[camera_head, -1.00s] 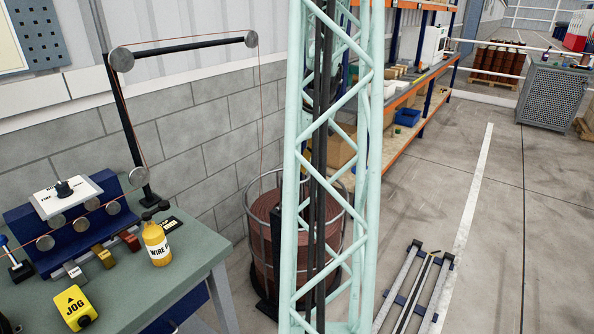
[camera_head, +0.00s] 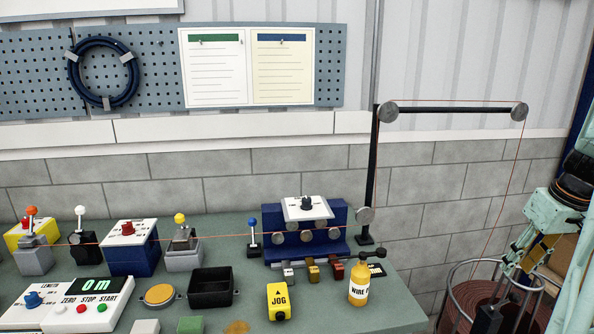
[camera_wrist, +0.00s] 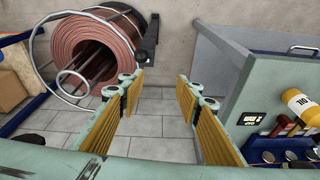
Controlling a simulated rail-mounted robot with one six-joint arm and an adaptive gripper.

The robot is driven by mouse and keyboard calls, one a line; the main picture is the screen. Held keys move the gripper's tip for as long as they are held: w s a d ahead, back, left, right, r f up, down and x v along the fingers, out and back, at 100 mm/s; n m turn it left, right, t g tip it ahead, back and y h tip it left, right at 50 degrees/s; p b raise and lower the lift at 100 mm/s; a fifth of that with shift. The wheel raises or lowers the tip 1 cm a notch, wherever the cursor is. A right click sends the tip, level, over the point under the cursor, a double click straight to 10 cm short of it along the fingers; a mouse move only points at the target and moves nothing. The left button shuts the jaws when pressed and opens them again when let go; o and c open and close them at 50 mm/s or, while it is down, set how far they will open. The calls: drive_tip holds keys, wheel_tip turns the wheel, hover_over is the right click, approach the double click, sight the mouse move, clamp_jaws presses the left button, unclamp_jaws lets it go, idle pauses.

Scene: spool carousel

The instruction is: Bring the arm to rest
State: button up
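My gripper (camera_wrist: 158,100) is open and empty in the wrist view. Its two fingers with yellow ribbed pads stand well apart, with grey floor showing between them. In the head view part of my teal arm and gripper (camera_head: 535,258) shows at the right edge, above the wire basket and right of the bench. The basket's copper-coloured coil (camera_wrist: 95,45) lies beyond the left finger in the wrist view. Nothing visible touches the fingers.
The green bench (camera_head: 395,312) holds levers, a length counter (camera_head: 85,310), a black tray (camera_head: 210,288), a yellow jog button (camera_head: 279,300) and a yellow bottle (camera_head: 358,282). A thin wire runs over pulleys on a black post (camera_head: 372,170). The wire basket (camera_head: 455,300) stands right of the bench.

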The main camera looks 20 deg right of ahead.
drive_tip(key=w+a+r+n+p, duration=0.1)
drive_tip(key=w+a+r, duration=0.25)
drive_tip(key=a, duration=0.25)
drive_tip(key=w+a+r+n, duration=0.1)
drive_tip(key=w+a+r, duration=0.1)
drive_tip(key=w+a, duration=0.3)
drive_tip(key=w+a+r+n+p, duration=0.15)
drive_tip(key=a+r, duration=0.25)
drive_tip(key=a, duration=0.6)
drive_tip(key=w+a+r+n, duration=0.2)
drive_tip(key=w+a+r, duration=0.15)
drive_tip(key=a, duration=0.55)
drive_tip(key=w+a+r+n+p, duration=0.1)
drive_tip(key=a+r, duration=0.4)
drive_tip(key=a, duration=0.5)
drive_tip(key=s+a+r, duration=0.3)
drive_tip(key=s+a, duration=0.3)
drive_tip(key=a, duration=0.5)
drive_tip(key=s+a+f+m+b, duration=0.1)
drive_tip(key=s+a+b, duration=0.1)
drive_tip(key=s+a, duration=0.3)
drive_tip(key=s+a+f+m+t+b, duration=0.1)
drive_tip(key=s+a+f+b, duration=0.1)
drive_tip(key=s+a, duration=0.3)
drive_tip(key=shift+s+a+y, duration=0.15)
drive_tip(key=shift+s+y, duration=0.25)
drive_tip(key=shift+s, duration=2)
